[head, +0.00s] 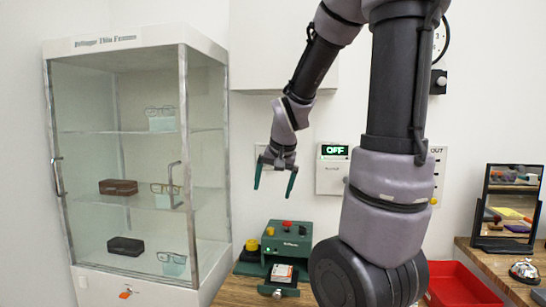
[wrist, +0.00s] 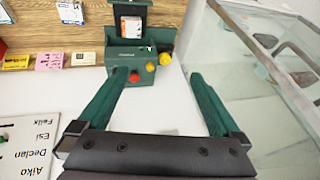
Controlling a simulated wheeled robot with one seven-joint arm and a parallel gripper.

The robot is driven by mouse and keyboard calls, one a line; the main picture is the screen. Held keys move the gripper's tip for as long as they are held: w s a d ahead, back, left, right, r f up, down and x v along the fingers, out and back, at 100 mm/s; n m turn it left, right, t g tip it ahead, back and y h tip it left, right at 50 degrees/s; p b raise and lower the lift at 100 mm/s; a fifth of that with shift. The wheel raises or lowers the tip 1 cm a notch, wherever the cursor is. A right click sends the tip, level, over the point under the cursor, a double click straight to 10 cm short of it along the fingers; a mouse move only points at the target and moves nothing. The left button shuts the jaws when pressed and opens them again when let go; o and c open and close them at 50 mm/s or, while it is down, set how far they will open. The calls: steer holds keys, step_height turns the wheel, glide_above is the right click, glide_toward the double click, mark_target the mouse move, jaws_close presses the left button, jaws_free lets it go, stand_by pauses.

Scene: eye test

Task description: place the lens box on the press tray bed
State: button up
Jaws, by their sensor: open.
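A small white box with orange-red marks, seemingly the lens box (head: 281,272), lies on the dark green tray bed (head: 267,281) at the front of the green press (head: 290,240). In the wrist view the box (wrist: 131,27) also lies within the tray's dark edges (wrist: 113,31), at the top, on the far side of the press body (wrist: 130,57). My gripper (head: 274,190) is open and empty, up in the air above the press and apart from the box. In the wrist view its two green fingers (wrist: 158,77) are spread wide with nothing between them.
A glass cabinet (head: 140,160) with eyeglasses and cases stands at the left. A red bin (head: 462,285), a mirror (head: 508,207) and a bell (head: 525,270) are at the right. A wall panel reads OFF (head: 335,150). Small cards (wrist: 50,61) lie on the wooden counter (wrist: 60,40).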

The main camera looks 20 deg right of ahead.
steer(key=s+a+r+n+t+y, duration=0.1)
steer(key=s+a+r, duration=0.2)
steer(key=s+r, duration=0.2)
steer(key=s+a+r+n+y, duration=0.1)
steer(key=s+a+r, duration=0.2)
steer(key=s+r, duration=0.3)
steer(key=s, duration=0.4)
steer(key=shift+a+r+n+t, duration=0.15)
steer(key=shift+a+n+t, duration=0.15)
steer(key=shift+t, duration=0.1)
steer(key=shift+w+d, duration=0.1)
